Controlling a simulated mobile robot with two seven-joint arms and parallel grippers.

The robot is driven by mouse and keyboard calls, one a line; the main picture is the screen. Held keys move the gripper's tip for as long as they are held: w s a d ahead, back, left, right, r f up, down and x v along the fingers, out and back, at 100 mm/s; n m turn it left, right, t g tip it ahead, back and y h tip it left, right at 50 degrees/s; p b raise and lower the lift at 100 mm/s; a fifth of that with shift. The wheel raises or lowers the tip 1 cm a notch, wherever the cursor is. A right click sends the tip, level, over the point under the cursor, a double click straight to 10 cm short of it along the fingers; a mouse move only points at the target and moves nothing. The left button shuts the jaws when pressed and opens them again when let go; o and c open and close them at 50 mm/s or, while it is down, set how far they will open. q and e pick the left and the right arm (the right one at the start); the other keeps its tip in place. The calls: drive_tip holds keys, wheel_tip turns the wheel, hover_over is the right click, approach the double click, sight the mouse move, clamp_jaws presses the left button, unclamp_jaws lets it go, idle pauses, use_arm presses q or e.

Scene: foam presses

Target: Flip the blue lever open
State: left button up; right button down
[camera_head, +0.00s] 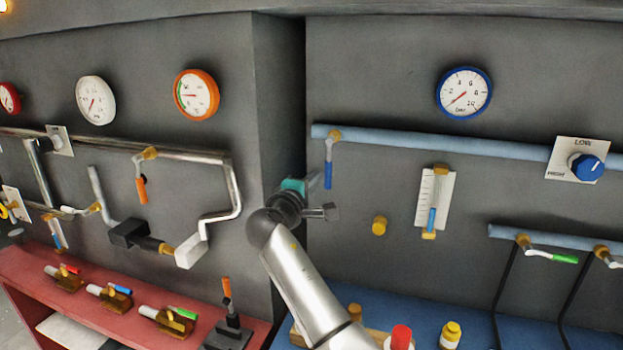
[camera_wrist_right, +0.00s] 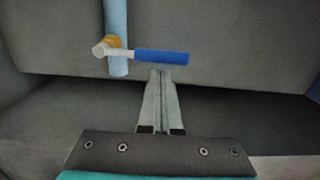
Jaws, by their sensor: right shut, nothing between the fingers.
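The blue lever (camera_head: 328,174) hangs straight down from a brass fitting (camera_head: 334,136) at the left end of the light blue pipe, in the head view. In the right wrist view the blue lever (camera_wrist_right: 162,57) lies across the picture, its fitting (camera_wrist_right: 112,42) at its left end. My right gripper (camera_head: 314,180) is just left of the lever in the head view. In the wrist view my right gripper (camera_wrist_right: 161,76) has its fingers together and empty, with the tips close to the blue handle; whether they touch it, I cannot tell. My left gripper is out of view.
The light blue pipe (camera_head: 440,144) runs right along the grey wall, below a blue-rimmed gauge (camera_head: 464,93). A blue knob (camera_head: 586,167) is at the right. A wall corner stands left of the lever. A lever with an orange handle (camera_head: 142,190) hangs on the left wall.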

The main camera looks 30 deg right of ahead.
use_arm(q)
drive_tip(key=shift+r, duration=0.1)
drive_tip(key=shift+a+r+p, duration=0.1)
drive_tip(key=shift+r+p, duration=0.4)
drive_tip(key=shift+p, duration=0.1)
use_arm(e)
drive_tip(key=shift+s+d+n, duration=0.2)
drive_tip(key=shift+n, duration=0.2)
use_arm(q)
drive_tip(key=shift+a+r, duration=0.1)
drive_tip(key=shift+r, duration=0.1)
